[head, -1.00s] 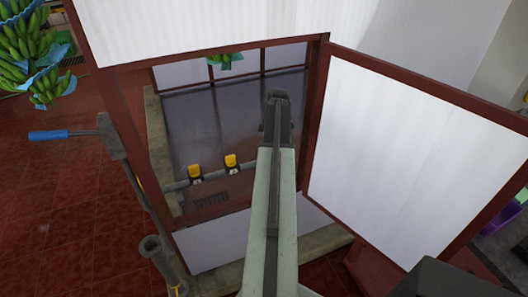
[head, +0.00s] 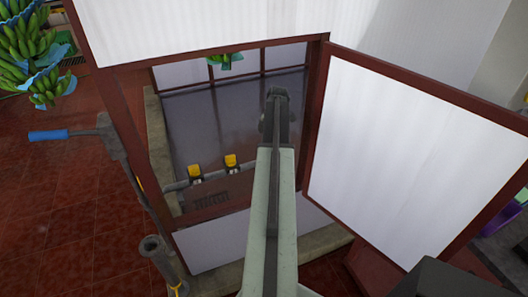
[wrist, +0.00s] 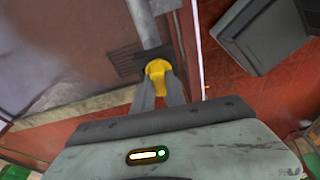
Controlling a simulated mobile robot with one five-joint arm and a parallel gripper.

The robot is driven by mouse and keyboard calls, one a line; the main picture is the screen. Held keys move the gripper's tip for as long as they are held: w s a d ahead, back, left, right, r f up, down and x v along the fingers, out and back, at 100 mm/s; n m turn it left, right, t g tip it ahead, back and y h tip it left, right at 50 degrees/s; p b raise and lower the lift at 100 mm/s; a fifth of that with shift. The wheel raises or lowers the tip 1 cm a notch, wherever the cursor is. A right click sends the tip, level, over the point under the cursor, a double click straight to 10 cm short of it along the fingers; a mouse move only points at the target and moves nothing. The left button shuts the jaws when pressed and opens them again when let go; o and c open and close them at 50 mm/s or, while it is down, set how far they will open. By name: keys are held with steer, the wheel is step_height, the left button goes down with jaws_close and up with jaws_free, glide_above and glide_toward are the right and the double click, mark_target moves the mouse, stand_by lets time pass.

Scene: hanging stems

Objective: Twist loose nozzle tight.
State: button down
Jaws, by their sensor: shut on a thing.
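In the wrist view, the two dark fingers of my gripper (wrist: 159,84) are closed on a yellow nozzle (wrist: 158,67), one finger on each side. The nozzle sits at the near end of a grey pipe (wrist: 144,22) as seen there. In the head view, two other yellow nozzles (head: 195,171) (head: 231,160) stand on a grey pipe (head: 211,175) left of my arm. My gripper and the nozzle it holds are hidden behind my arm in the head view. I cannot tell how tightly the held nozzle is seated.
A dark-red frame with white panels (head: 415,160) stands around the grey basin floor (head: 225,120). A dark grate (head: 211,200) lies below the pipe. A blue-handled tool (head: 48,135) and a grey post (head: 160,260) are at left. Green bananas (head: 28,45) hang at upper left.

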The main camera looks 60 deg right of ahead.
steer(key=shift+n, duration=0.9)
steer(key=c, duration=1.3)
jaws_free()
steer(key=o, duration=0.5)
steer(key=shift+c, duration=0.2)
